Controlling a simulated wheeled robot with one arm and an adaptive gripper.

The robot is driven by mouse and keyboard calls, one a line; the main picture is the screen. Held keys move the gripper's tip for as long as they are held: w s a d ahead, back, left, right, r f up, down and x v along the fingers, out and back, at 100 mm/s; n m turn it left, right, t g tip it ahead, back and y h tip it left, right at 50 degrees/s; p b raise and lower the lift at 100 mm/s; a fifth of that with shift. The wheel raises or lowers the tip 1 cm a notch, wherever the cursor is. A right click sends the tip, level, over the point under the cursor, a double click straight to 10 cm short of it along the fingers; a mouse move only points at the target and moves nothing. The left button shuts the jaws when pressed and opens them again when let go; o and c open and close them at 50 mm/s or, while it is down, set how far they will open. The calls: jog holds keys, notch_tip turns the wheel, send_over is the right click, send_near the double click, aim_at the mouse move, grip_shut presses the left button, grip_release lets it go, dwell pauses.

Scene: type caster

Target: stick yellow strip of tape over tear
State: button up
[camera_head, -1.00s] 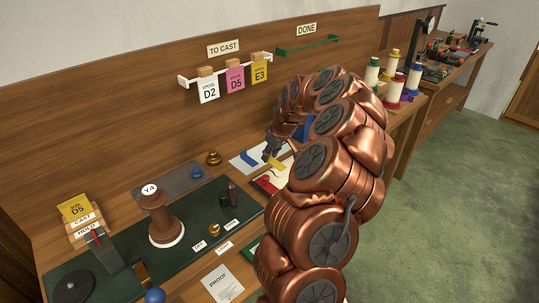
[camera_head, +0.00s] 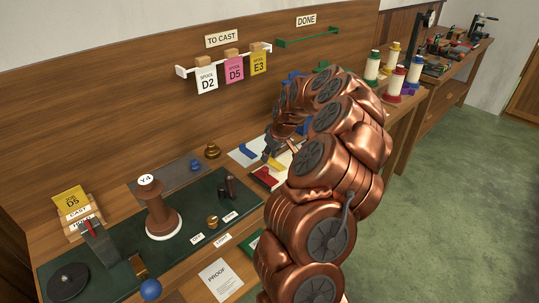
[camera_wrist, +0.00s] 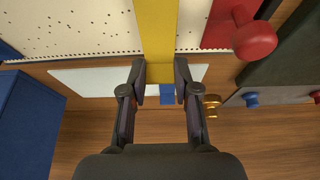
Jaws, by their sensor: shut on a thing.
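My gripper (camera_wrist: 160,80) is shut on the near end of a yellow strip of tape (camera_wrist: 158,35). The strip runs straight away from the fingertips, across a cream paper band (camera_wrist: 75,28) with rows of punched holes. I cannot tell whether the strip touches the paper. No tear shows; the strip may cover it. In the head view my gripper (camera_head: 271,150) is low over the bench, partly hidden by my arm, and a bit of the yellow strip (camera_head: 274,166) shows below it.
A red block with a round knob (camera_wrist: 255,40) stands right of the strip. A blue block (camera_wrist: 35,125) is at left. A white sheet (camera_wrist: 85,82) with a blue strip (camera_wrist: 167,95) lies nearby.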

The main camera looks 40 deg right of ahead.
aim_at(270, 160)
jog(key=shift+f+b, duration=0.45)
jog(key=shift+f, duration=0.2)
dwell(1.4)
jog(key=o, duration=0.8)
jog(key=shift+o, duration=0.2)
jog(key=shift+r, duration=0.1)
jog(key=shift+r, duration=2.95)
